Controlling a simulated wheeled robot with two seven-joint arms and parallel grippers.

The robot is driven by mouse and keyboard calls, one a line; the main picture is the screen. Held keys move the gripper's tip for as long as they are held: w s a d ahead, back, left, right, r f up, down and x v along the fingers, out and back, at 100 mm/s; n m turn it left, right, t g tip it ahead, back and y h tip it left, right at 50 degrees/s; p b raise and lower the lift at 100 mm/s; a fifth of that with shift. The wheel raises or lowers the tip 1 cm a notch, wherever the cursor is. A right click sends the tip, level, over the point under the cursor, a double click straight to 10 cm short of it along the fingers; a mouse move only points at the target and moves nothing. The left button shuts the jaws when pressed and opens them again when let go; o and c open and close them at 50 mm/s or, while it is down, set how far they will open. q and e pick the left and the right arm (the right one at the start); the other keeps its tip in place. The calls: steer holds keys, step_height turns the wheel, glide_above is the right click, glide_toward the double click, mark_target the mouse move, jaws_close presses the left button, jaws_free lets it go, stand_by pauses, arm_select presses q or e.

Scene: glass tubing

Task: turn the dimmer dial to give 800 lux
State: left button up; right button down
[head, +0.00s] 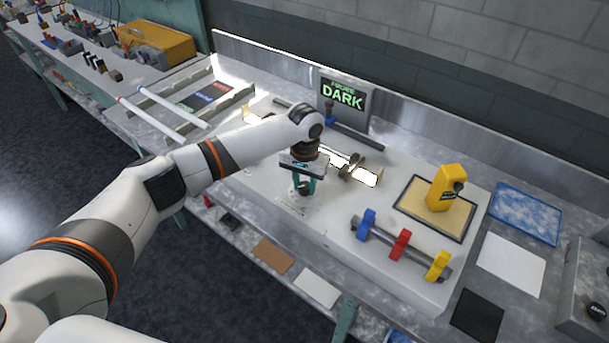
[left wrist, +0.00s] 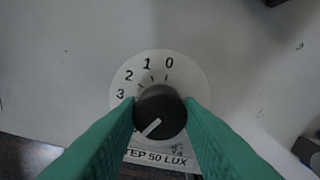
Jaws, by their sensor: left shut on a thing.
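The dimmer dial is a round black knob (left wrist: 160,112) with a white pointer line, on a white disc (left wrist: 196,75) marked 0, 1, 2, 3. In the left wrist view the pointer line aims to the lower left, past the 3; the number there is hidden by the finger. A label (left wrist: 150,157) reading "TEP 50 LUX" is partly covered below the knob. My left gripper (left wrist: 160,118) has its green fingers shut on the knob from both sides. In the head view my left gripper (head: 303,187) is over the front of the white bench block. My right gripper is not in view.
A screen (head: 342,95) at the back reads "DARK" in green. A yellow meter (head: 447,187) stands on a tan framed pad (head: 412,204) to the right. Blue, red and yellow clips (head: 400,244) sit on a rod in front. A lit tube assembly (head: 352,165) lies behind the gripper.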

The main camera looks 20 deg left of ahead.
mark_target(305, 185)
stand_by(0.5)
arm_select(q)
steer(key=o, duration=1)
steer(key=shift+w, duration=0.1)
step_height(305, 185, up, 12)
steer(key=shift+b, duration=1.05)
